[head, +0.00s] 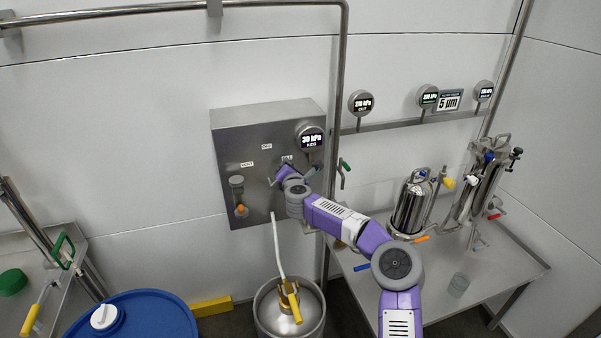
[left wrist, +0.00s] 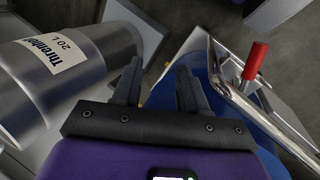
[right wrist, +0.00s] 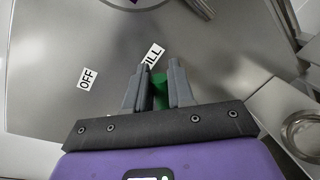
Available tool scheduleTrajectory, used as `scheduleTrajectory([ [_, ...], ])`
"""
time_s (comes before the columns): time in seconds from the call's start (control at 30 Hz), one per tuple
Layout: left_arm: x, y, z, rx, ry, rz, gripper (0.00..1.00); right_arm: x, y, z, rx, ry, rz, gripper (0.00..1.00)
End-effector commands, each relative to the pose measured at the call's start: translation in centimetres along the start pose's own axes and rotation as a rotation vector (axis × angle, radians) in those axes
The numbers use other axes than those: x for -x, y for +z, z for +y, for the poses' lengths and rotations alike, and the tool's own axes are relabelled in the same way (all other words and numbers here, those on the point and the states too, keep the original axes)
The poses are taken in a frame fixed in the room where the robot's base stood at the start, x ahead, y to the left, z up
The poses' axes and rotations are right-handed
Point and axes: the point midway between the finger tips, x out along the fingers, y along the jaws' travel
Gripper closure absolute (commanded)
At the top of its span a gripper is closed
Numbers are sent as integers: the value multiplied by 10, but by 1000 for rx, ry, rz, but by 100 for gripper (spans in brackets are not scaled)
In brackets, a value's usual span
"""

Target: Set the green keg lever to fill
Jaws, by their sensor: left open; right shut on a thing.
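The green keg lever (right wrist: 160,90) shows between the fingers of my right gripper (right wrist: 158,82) in the right wrist view. That gripper is shut on it. The lever lies close to the FILL label (right wrist: 153,56), whose first letter is partly hidden by a finger; the OFF label (right wrist: 87,79) is off to the left. In the head view my right gripper (head: 279,175) is at the grey panel box (head: 240,130), below the FILL label, and hides the lever. My left gripper (left wrist: 158,82) is open and empty in the left wrist view; the head view does not show it.
The panel carries a VENT label (head: 247,164) and a KEG gauge (head: 311,138) reading 30 hPa. A steel keg (head: 266,318) with a hose stands below. A blue drum (head: 140,318) is at lower left. A steel table (head: 510,262) with filter housings stands right.

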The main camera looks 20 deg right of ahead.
Motion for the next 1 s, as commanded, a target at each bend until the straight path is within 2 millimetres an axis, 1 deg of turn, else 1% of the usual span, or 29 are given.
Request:
scheduleTrajectory([
  [0.03, -4, 0, -2, 0, 0, 0, 57, -1, -3, -1, -13, 3, 4, 100],
  [0.17, -7, 0, -2, 0, 0, 0, 57, -1, -4, 0, -37, 5, 12, 100],
  [0.6, -7, 0, -3, 0, 0, 0, 57, -1, -3, -1, -48, 5, 16, 100],
  [0.63, -7, 0, -3, 0, 0, 0, 57, -1, -3, -1, -48, 5, 16, 76],
  [0.73, -7, 0, -3, 0, 0, 0, 57, -1, -3, -1, -47, 5, 15, 60],
  [0.77, -7, 0, -3, 0, 0, 0, 57, -1, -3, -1, -47, 5, 15, 59],
  [1.0, -7, 0, -3, 0, 0, 0, 57, -1, -3, -1, -46, 5, 15, 59],
])
